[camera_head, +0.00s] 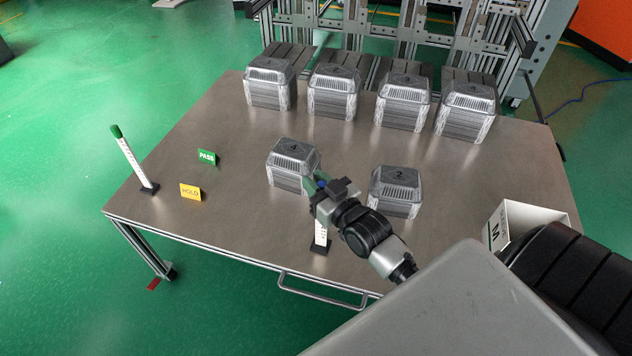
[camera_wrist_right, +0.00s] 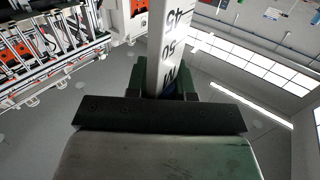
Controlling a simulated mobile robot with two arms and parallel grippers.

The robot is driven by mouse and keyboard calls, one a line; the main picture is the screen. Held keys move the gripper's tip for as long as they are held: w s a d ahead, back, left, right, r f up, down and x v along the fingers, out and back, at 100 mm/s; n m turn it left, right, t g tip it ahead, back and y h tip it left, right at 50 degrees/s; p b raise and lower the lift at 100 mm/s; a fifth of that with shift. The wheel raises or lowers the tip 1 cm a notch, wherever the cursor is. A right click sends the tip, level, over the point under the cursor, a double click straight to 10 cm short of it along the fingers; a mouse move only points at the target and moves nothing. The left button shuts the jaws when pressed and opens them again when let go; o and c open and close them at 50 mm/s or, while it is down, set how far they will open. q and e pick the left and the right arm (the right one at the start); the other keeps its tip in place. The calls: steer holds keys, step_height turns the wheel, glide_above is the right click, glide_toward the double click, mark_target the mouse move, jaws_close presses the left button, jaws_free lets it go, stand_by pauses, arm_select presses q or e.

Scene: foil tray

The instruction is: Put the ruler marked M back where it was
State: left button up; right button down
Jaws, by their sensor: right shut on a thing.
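My right gripper (camera_head: 318,192) is shut on a white ruler (camera_head: 321,232), near its upper end. The ruler hangs down upright to a black foot (camera_head: 317,247) near the table's front edge; I cannot tell whether the foot touches the table. In the right wrist view the held ruler (camera_wrist_right: 168,45) shows the numbers 45 and 50 and a letter M by the fingers (camera_wrist_right: 168,90). A second white ruler (camera_head: 132,160), with a green top and black foot, stands leaning at the table's left. My left gripper is not seen.
On the metal table (camera_head: 240,220), foil-tray stacks marked 4 (camera_head: 290,178) and 2 (camera_head: 395,205) stand close to the gripper. Several more stacks line the back edge. PASS (camera_head: 206,157) and HOLD (camera_head: 190,191) signs are at left. A white box marked M (camera_head: 497,232) stands at right.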

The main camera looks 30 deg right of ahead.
steer(key=shift+f, duration=0.1)
steer(key=c, duration=1)
jaws_free()
steer(key=shift+o, duration=0.2)
steer(key=s+d, duration=0.1)
steer(key=s, duration=1.1)
